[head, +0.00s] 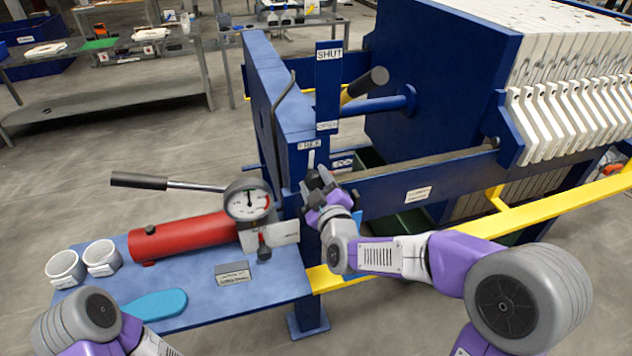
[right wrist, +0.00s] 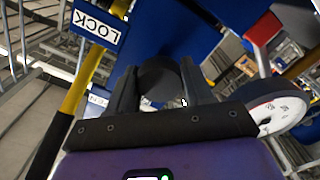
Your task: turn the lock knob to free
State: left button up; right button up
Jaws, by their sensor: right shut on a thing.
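The lock knob is a dark round knob (right wrist: 158,80) on the blue end frame of the press. In the right wrist view it sits between the two fingers of my right gripper (right wrist: 160,88), which is shut on it. In the head view my right gripper (head: 318,184) covers most of the knob. A small label that seems to read FREE (head: 309,145) is just above the gripper. A blue LOCK label (right wrist: 97,24) shows upside down in the right wrist view. My left gripper is out of view; only part of that arm shows at the lower left.
A pressure gauge (head: 248,200) and a red cylinder (head: 185,238) with a pump handle (head: 140,181) are left of the knob. The blue shelf (head: 225,297) holds two white rings and a light-blue flat piece. A yellow rail (head: 540,215) runs along the right.

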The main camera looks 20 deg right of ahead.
jog(key=shift+f+n, duration=0.1)
jog(key=shift+n, duration=0.4)
jog(key=o, duration=1)
jog(key=shift+o, duration=0.2)
jog(key=s, duration=0.7)
jog(key=shift+s+d+p, duration=0.15)
jog(key=shift+s+p, duration=0.15)
jog(key=shift+p, duration=0.1)
